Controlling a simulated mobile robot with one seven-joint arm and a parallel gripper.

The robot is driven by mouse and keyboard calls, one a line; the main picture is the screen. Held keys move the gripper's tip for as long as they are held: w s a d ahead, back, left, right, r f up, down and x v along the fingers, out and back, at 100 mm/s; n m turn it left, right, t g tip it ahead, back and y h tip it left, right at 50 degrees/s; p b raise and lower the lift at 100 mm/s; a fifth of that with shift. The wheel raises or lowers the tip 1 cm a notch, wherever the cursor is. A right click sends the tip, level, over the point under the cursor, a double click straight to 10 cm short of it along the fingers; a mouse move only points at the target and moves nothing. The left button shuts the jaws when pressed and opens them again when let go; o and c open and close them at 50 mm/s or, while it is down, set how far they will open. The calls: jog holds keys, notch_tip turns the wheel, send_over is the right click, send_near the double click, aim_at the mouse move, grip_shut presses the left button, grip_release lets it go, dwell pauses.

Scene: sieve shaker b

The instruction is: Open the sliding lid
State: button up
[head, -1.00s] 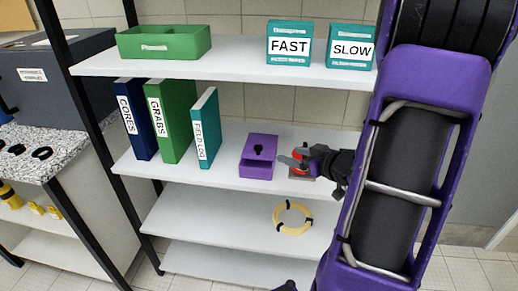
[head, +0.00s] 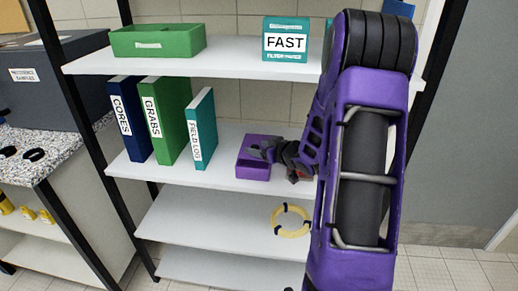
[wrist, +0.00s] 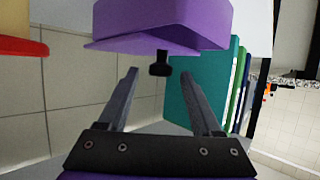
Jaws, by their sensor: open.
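A small purple box (head: 253,172) sits on the middle shelf, right of the upright binders. In the wrist view, the box (wrist: 165,18) is at the top of the picture, seen upside down. A black knob (wrist: 159,68) sticks out from its purple lid (wrist: 150,42). My gripper (head: 262,149) is at the upper part of the box in the head view and hides the knob there. In the wrist view, my gripper (wrist: 160,75) is open, with the knob between the fingertips and gaps on both sides.
The teal field log binder (head: 201,130) stands to the left with a gap. A yellow ring (head: 291,221) lies on the shelf below. The upper shelf (head: 225,64) is above.

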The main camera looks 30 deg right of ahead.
grip_shut()
dwell(1.4)
